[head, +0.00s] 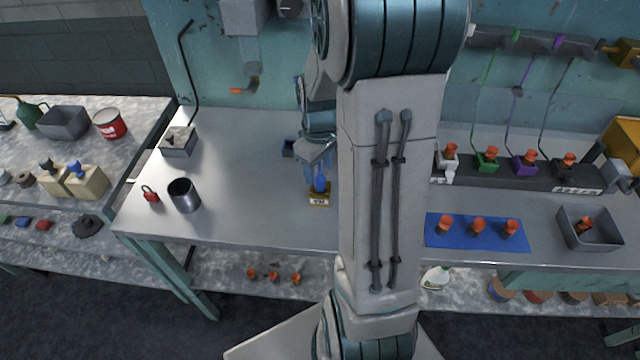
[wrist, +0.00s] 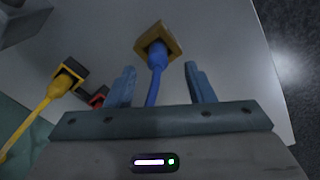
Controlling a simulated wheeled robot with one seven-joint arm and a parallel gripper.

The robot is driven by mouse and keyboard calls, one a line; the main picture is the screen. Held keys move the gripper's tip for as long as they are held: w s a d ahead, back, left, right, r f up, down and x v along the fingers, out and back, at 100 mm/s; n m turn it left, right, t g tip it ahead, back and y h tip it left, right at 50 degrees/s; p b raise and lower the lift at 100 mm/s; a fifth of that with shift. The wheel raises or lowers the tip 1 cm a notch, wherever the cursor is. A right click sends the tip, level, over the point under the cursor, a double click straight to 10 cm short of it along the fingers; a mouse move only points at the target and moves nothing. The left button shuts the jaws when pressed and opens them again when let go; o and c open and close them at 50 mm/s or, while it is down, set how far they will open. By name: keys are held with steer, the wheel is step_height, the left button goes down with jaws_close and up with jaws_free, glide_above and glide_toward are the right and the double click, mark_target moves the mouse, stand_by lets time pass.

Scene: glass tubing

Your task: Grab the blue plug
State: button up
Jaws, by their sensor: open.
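The blue plug (wrist: 157,58) is in the wrist view, with a blue cable running down from it toward my gripper's palm. It is seated at a tan, square block (wrist: 170,36). In the head view the blue plug (head: 320,184) stands upright on a small tan block (head: 319,201) on the metal table. My gripper (wrist: 160,84) is open, with one blue finger on each side of the cable and the plug just beyond the fingertips. In the head view my gripper (head: 316,150) is just above and behind the plug, partly hidden by my arm.
A yellow plug (wrist: 62,82) and a red plug (wrist: 98,97) are left of my gripper in the wrist view. On the table are a metal cup (head: 184,195), a red padlock (head: 150,194) and a blue mat (head: 460,239) with orange-topped pieces. The table between cup and block is clear.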

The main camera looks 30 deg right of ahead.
mark_target(320, 174)
steer(key=shift+d+f+p, duration=0.15)
steer(key=shift+f+p, duration=0.2)
steer(key=shift+f, duration=1.85)
jaws_close()
steer(key=shift+r, duration=0.1)
